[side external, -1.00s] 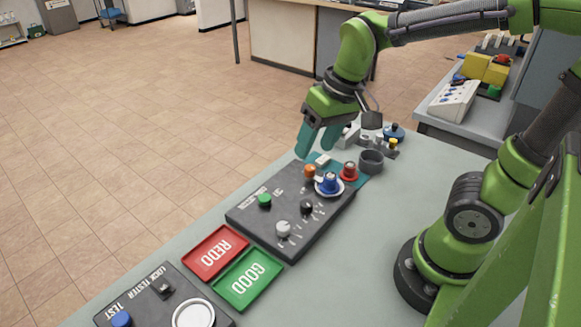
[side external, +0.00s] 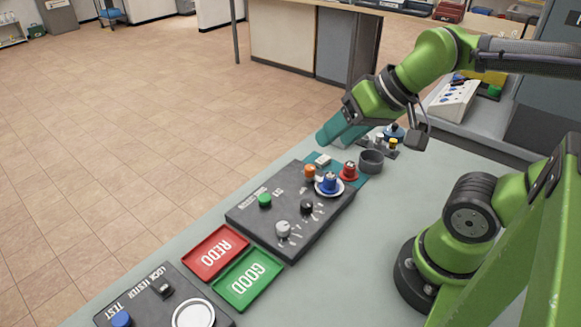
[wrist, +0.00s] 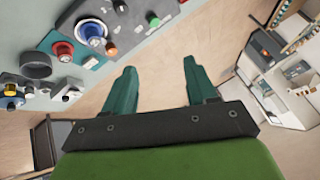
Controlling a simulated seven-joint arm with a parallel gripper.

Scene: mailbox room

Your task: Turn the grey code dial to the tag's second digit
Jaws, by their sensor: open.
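The grey code dial (side external: 283,229) sits on the near part of the dark control panel (side external: 245,217), with pale marks around it. A black knob (side external: 307,206) is beside it. My gripper (side external: 328,138) is above the far end of the table, past the panel and well apart from the dial. In the wrist view its two teal fingers (wrist: 160,78) are spread with nothing between them. The dial is not in clear sight in the wrist view. I cannot read a tag's digits or the dial's setting.
A grey cup (side external: 371,161) stands behind. Red (side external: 210,265) and green (side external: 233,292) trays lie in front.

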